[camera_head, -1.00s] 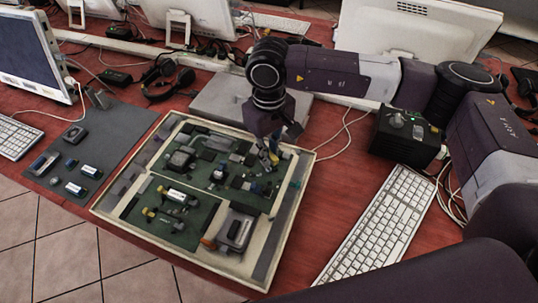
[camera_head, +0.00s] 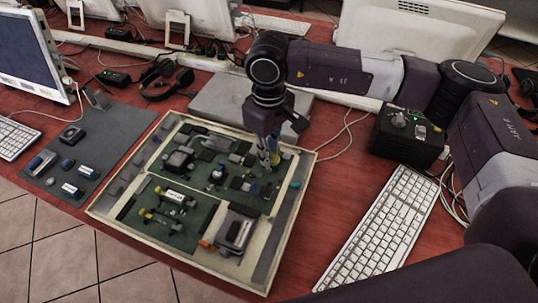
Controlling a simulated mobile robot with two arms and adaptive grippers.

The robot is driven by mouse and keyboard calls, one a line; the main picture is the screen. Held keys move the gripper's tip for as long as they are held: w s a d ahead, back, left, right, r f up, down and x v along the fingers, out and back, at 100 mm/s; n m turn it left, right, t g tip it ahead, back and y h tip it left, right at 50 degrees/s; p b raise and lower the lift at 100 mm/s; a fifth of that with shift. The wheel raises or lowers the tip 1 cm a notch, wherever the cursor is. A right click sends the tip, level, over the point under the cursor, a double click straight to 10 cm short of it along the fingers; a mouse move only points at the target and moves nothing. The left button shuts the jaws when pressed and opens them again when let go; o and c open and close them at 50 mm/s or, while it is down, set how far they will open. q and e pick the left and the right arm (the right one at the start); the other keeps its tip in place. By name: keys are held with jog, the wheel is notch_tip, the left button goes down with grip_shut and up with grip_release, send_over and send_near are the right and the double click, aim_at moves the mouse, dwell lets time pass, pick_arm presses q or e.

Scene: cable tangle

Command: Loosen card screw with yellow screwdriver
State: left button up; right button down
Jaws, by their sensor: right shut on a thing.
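My right gripper (camera_head: 266,146) points down over the upper right part of a cream-framed tray (camera_head: 280,237) that holds green boards. It is shut on a thin thing whose yellowish part shows just below the fingers; I take it for the yellow screwdriver (camera_head: 268,168), mostly hidden by the fingers. Its tip is at or close to the board (camera_head: 215,150); I cannot tell whether it touches. The card screw is too small to make out. A grey card-like module (camera_head: 236,231) sits in the tray's lower right. My left gripper is not in view.
A grey mat (camera_head: 98,140) with several small parts lies left of the tray. A white keyboard (camera_head: 378,229) lies to the right, with a black box (camera_head: 407,139) behind it. Monitors, headphones (camera_head: 167,83) and cables fill the back. Red table shows between tray and keyboard.

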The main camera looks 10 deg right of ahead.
jog(key=shift+f+n+b, duration=0.1)
jog(key=shift+n+b, duration=0.25)
jog(key=shift+n, duration=0.15)
jog(key=shift+n+b, duration=0.5)
jog(key=shift+n, duration=0.2)
jog(key=shift+n+b, duration=0.4)
jog(key=shift+n, duration=0.1)
jog(key=shift+r, duration=0.35)
jog(key=shift+r+p, duration=0.55)
jog(key=shift+r, duration=0.25)
pick_arm(q)
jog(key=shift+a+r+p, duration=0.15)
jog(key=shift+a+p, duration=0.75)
jog(key=shift+p, duration=0.1)
pick_arm(e)
jog(key=shift+r, duration=2.45)
